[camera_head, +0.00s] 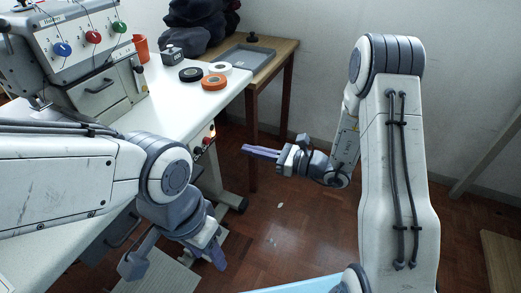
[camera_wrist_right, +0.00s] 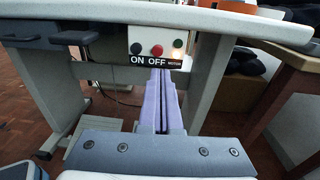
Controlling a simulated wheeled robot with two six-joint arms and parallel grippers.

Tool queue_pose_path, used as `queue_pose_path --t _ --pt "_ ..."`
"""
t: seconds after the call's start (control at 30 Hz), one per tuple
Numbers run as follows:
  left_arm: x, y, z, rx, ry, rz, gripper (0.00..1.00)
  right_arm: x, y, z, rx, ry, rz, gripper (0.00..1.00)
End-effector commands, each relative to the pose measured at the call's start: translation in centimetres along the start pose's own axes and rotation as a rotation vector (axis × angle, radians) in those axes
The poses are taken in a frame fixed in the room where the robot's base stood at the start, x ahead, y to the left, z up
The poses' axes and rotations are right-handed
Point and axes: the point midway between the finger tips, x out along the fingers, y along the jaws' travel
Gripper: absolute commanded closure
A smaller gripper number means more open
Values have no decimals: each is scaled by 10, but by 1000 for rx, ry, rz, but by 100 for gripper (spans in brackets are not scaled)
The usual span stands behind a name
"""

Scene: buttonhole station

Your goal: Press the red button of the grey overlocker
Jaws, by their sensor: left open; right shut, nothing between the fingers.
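The machine (camera_head: 85,60) with blue, red and green knobs stands on the white table at upper left. A switch box (camera_wrist_right: 158,34) hangs under the table edge, with a dark button (camera_wrist_right: 136,48), a red button (camera_wrist_right: 156,50) and a glowing lamp (camera_wrist_right: 178,43) above an "ON OFF MOTOR" label. The box also shows small in the head view (camera_head: 205,138). My right gripper (camera_head: 246,149) is shut and empty, its fingers (camera_wrist_right: 160,76) pointing towards the box, tips appearing just below the red button; contact cannot be told. My left gripper (camera_head: 205,250) is open, low beside the table.
Black, white and orange tape rolls (camera_head: 214,82) lie on the white table (camera_head: 165,100). A wooden table (camera_head: 282,50) with a grey tray (camera_head: 243,58) stands behind it. A table leg (camera_wrist_right: 208,80) is right of my right fingers. The floor (camera_head: 300,225) is mostly clear.

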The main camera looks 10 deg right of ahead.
Motion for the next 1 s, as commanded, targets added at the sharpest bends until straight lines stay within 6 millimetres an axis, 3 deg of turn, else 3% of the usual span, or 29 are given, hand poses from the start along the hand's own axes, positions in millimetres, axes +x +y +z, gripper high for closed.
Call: queue_pose_path --t 0.1,0.23,1.0 --pt "-4 0 0 0 0 0 50 -16 -1 0 2 1 -1 100" --pt "-4 0 0 0 0 0 50 -24 0 0 1 1 2 100" --pt "-4 0 0 0 0 0 50 -23 4 0 -4 7 17 100"
